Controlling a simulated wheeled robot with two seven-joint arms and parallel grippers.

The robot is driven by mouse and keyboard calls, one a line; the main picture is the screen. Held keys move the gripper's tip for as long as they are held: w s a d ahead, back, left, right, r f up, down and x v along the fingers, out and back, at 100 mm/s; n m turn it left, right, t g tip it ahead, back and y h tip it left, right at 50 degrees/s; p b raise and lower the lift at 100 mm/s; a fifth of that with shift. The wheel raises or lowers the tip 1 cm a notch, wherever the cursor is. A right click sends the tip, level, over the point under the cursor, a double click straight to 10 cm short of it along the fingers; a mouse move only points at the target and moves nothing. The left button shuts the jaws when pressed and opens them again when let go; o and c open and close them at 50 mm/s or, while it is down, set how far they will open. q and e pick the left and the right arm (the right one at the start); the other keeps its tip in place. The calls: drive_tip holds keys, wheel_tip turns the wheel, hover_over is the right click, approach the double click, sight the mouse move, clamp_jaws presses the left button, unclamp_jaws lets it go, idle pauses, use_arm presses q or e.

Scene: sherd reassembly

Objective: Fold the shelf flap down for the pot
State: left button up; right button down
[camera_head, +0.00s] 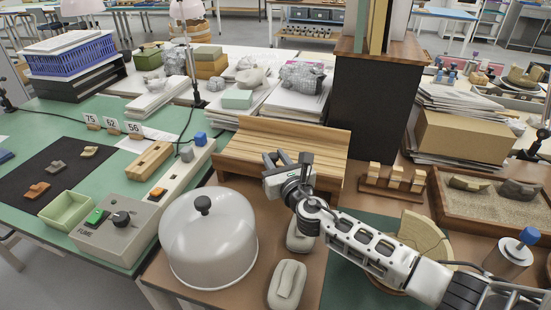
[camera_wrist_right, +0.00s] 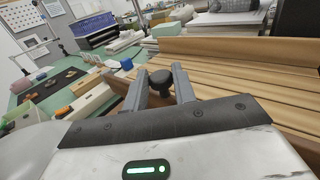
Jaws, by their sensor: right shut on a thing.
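The wooden shelf (camera_head: 232,158) stands behind the white dome, with lengthwise slats and a raised board (camera_head: 293,133) along its back. Its slats (camera_wrist_right: 225,85) fill the right of the wrist view. My right gripper (camera_head: 287,158) is at the shelf's front side, fingers pointing toward it. In the wrist view a dark round knob (camera_wrist_right: 161,82) sits between its two fingers, and the gripper is shut on it. What the knob is fixed to is hidden behind the gripper body. No pot can be made out for certain. My left gripper is not in view.
A white dome (camera_head: 207,240) with a black knob stands left of my right arm. Pale rounded blocks (camera_head: 287,284) lie close to the arm. A dark cabinet (camera_head: 372,110) rises behind right, and a sand tray (camera_head: 490,205) lies further right. The control box (camera_head: 118,228) is at left.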

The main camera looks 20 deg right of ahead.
drive_tip(key=shift+s+a+f, duration=0.2)
drive_tip(key=shift+s, duration=0.05)
drive_tip(key=shift+s+a+f, duration=0.55)
drive_tip(key=shift+s, duration=0.3)
drive_tip(key=shift+s+a+f, duration=0.5)
drive_tip(key=shift+s+a, duration=0.05)
drive_tip(key=shift+s, duration=0.25)
drive_tip(key=shift+s+f, duration=0.1)
idle(0.4)
idle(0.4)
drive_tip(key=c, duration=1.1)
unclamp_jaws()
drive_tip(key=shift+a+f, duration=0.1)
drive_tip(key=shift+c, duration=0.2)
drive_tip(key=s+d, duration=0.1)
drive_tip(key=s, duration=1.4)
drive_tip(key=shift+s+d+r, duration=0.25)
drive_tip(key=shift+d, duration=0.05)
